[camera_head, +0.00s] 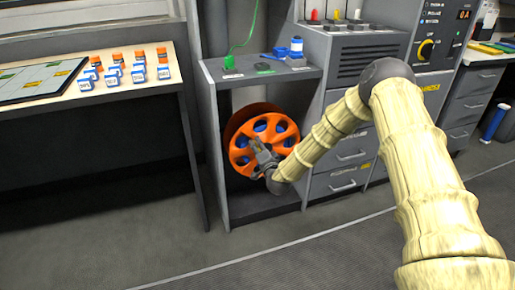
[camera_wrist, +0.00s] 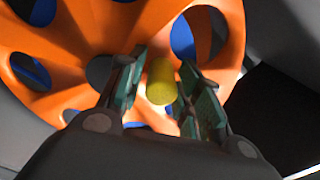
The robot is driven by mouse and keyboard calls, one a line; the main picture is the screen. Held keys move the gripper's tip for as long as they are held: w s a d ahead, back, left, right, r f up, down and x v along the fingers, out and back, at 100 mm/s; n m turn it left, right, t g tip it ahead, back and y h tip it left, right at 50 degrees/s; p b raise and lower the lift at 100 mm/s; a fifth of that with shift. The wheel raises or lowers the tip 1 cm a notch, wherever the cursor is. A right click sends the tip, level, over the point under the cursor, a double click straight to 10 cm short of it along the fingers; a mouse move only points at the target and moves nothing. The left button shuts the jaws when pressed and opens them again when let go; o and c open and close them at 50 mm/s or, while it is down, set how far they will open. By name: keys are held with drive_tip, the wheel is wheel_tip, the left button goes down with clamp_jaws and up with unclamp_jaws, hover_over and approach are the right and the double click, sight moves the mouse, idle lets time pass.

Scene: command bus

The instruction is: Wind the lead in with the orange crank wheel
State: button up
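The orange crank wheel (camera_head: 243,143) stands upright in the open bay of the grey cabinet, with round holes showing blue behind. It fills the top of the wrist view (camera_wrist: 75,98). A yellow knob (camera_wrist: 161,82) sits on the wheel and lies between my two fingers in the wrist view. My gripper (camera_head: 260,155) is in front of the wheel's lower middle. In the wrist view my gripper (camera_wrist: 160,95) has its fingers apart on either side of the knob, with a visible gap. A green lead (camera_head: 249,32) hangs down to the cabinet top.
The cabinet's side wall (camera_head: 212,150) and the drawers (camera_head: 345,155) flank the bay closely. The floor in front is clear.

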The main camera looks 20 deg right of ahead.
drive_tip(key=shift+o, duration=0.2)
drive_tip(key=s, duration=1.2)
drive_tip(key=shift+d, duration=0.15)
drive_tip(key=w+n+b, duration=0.1)
drive_tip(key=w+n, duration=0.4)
drive_tip(key=w+n+b, duration=0.2)
drive_tip(key=w+n, duration=0.3)
drive_tip(key=shift+w+a+f+n+b, duration=0.1)
drive_tip(key=shift+w+a+n+b, duration=0.1)
drive_tip(key=shift+n+b, duration=0.15)
drive_tip(key=shift+w, duration=0.75)
clamp_jaws()
